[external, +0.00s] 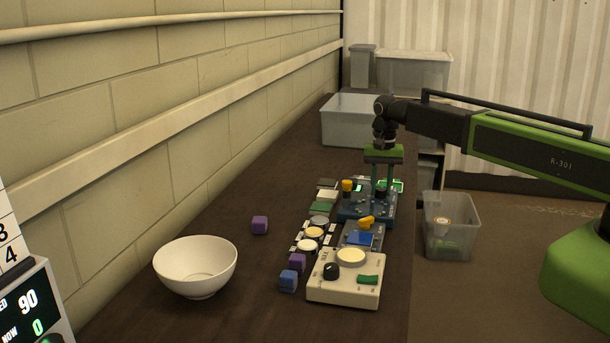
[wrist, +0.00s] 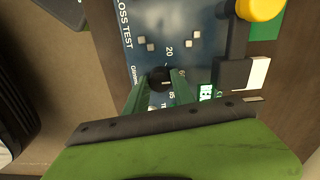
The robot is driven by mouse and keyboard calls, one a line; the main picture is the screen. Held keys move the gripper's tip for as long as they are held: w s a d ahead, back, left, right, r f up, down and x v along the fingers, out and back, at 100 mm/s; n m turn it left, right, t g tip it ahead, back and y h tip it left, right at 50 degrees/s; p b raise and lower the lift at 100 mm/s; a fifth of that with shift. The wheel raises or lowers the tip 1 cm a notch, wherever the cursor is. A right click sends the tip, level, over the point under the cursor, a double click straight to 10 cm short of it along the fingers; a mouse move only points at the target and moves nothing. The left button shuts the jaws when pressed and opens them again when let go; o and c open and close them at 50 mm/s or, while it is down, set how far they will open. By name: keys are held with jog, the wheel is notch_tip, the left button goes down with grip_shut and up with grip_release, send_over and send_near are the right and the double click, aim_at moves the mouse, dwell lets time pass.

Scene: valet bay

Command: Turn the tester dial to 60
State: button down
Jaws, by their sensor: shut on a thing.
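The tester is a blue panel box (external: 352,212) on the bench in the external view. Its face (wrist: 140,20), marked with a GLOSS TEST label and small white squares, fills the top of the wrist view. Its black round dial (wrist: 160,78) stands between my fingertips; it also shows in the external view (external: 381,191). A "20" is printed on the panel just above the dial, and another number below it is hard to read. My gripper (external: 384,185) points down and is shut on the dial. The dial's exact setting is unclear.
A yellow-topped lever (wrist: 258,8) stands right of the dial. A cream box (external: 345,292) with a black knob, a white bowl (external: 196,265), purple and blue cubes lie nearer. Clear bins (external: 350,122) stand behind. A screen (external: 28,308) shows 90 and NOW 0.

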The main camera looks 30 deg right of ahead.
aim_at(381, 189)
jog(key=c, duration=1.1)
grip_release()
jog(key=shift+o, duration=0.2)
notch_tip(381, 189, up, 18)
jog(key=p, duration=1.7)
jog(key=shift+f, duration=0.25)
jog(key=shift+f, duration=0.1)
